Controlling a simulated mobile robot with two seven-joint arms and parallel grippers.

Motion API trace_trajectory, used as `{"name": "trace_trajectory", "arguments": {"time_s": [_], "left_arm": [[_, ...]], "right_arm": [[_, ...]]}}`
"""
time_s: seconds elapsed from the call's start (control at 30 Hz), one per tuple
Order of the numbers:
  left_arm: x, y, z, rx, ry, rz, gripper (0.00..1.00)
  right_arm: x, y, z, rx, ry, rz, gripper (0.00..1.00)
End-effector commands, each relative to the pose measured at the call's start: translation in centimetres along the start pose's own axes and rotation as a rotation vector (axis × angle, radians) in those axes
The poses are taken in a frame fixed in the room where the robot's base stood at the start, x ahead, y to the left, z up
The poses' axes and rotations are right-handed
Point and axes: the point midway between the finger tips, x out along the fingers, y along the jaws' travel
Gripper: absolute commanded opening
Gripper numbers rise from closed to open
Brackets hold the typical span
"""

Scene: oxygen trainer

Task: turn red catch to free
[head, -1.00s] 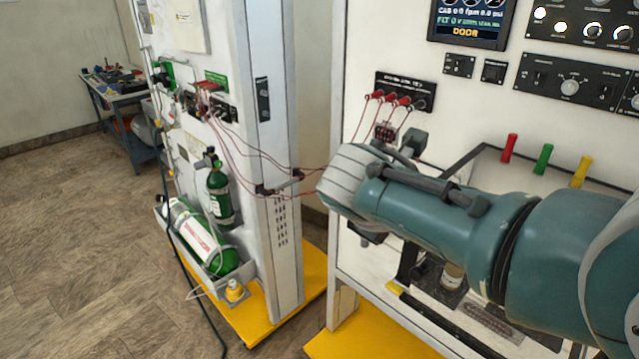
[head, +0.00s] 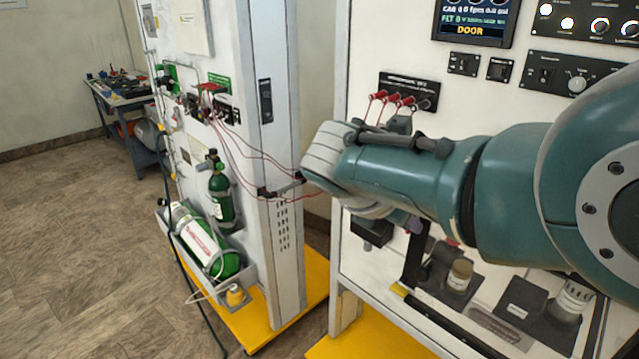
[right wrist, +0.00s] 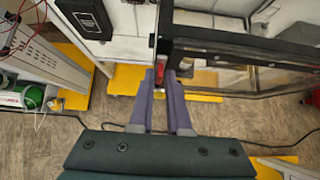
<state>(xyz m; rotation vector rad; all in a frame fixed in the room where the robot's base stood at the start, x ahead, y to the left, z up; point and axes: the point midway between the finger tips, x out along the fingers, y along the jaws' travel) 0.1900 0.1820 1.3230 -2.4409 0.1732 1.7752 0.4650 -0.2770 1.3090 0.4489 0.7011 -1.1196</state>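A small red part, which looks like the red catch (right wrist: 159,72), shows in the right wrist view at the front of a dark frame (right wrist: 215,43). My right gripper (right wrist: 161,82) has its two purple fingers on either side of the line to this red part. A narrow gap shows between the fingers. I cannot tell whether they touch the red part. In the head view my right arm covers much of the panel, and only a bit of a purple finger (head: 413,225) shows below the wrist. The catch's position is not clear there. My left gripper is not in view.
A white cabinet with green cylinders (head: 222,195) stands left, with red lines. Open floor (head: 80,240) lies further left.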

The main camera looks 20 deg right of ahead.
Motion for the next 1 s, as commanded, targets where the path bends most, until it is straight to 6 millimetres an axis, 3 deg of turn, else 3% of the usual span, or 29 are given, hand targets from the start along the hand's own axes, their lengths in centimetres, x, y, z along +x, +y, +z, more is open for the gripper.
{"name": "trace_trajectory", "arguments": {"time_s": [0.17, 0.47, 0.77, 1.0], "left_arm": [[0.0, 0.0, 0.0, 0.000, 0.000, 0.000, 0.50], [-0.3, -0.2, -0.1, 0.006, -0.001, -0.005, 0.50], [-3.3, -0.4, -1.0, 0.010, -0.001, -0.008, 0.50], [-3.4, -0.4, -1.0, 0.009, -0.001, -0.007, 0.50]], "right_arm": [[0.0, 0.0, 0.0, 0.001, -0.001, -0.001, 0.38], [-0.5, 0.1, 0.1, 0.001, -0.001, 0.001, 0.39], [-5.8, 0.1, 0.3, 0.002, 0.001, 0.003, 0.39], [-9.1, 0.1, 0.0, 0.001, 0.000, 0.002, 0.39]]}}
